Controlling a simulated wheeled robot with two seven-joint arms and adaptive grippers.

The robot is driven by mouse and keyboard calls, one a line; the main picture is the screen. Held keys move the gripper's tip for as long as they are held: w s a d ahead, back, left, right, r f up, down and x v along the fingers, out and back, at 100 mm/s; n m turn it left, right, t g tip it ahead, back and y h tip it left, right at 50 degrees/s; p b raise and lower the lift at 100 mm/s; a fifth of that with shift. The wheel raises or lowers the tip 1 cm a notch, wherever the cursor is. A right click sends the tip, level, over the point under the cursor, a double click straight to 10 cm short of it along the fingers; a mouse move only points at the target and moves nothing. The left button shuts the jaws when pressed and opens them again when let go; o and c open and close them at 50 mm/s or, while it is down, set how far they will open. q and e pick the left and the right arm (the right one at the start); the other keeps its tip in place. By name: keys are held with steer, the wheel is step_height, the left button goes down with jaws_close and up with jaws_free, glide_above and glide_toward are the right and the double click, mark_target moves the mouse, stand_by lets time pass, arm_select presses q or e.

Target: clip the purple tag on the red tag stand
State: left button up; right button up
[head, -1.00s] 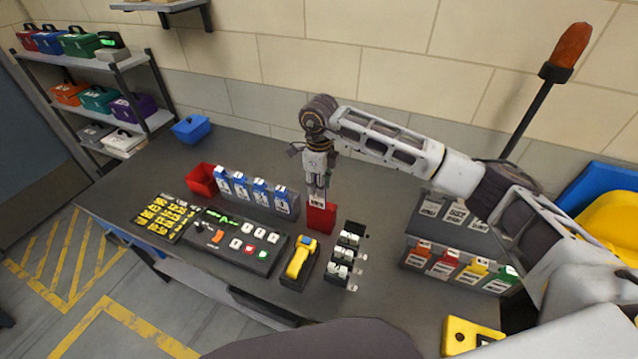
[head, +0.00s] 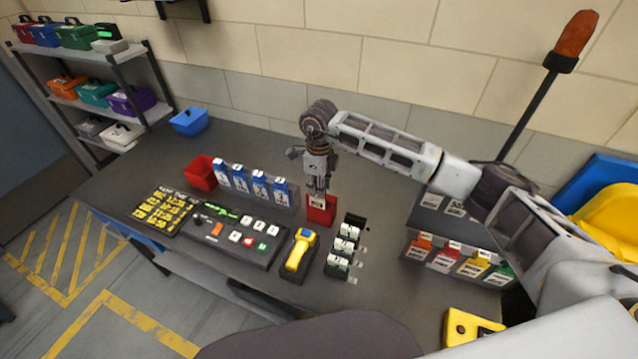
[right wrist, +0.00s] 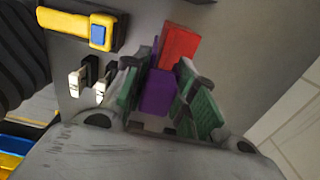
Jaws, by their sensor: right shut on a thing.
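My right gripper (head: 318,188) is shut on the purple tag. In the right wrist view the tag (right wrist: 158,92) stands between the gripper's green finger pads (right wrist: 160,98). The red tag stand (head: 321,213) is on the bench directly below the gripper in the head view. In the wrist view the stand (right wrist: 181,47) shows just beyond the tag, overlapping it. Whether the tag touches or is clipped on the stand cannot be told. In the head view the fingers mostly hide the tag. My left gripper is not in view.
A row of blue tags (head: 259,186) and a red bin (head: 201,172) stand left of the gripper. A yellow scanner (head: 299,252) and a black rack with white pieces (head: 343,244) are in front. A rack of coloured tags (head: 460,262) is at right. The bench behind is clear.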

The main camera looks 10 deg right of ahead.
steer(key=shift+f+b, duration=0.35)
steer(key=shift+f, duration=0.6)
steer(key=shift+f+b, duration=1.35)
steer(key=shift+f, duration=0.25)
steer(key=o, duration=1.1)
steer(key=shift+r, duration=0.1)
step_height(320, 180, up, 12)
steer(key=shift+f, duration=0.15)
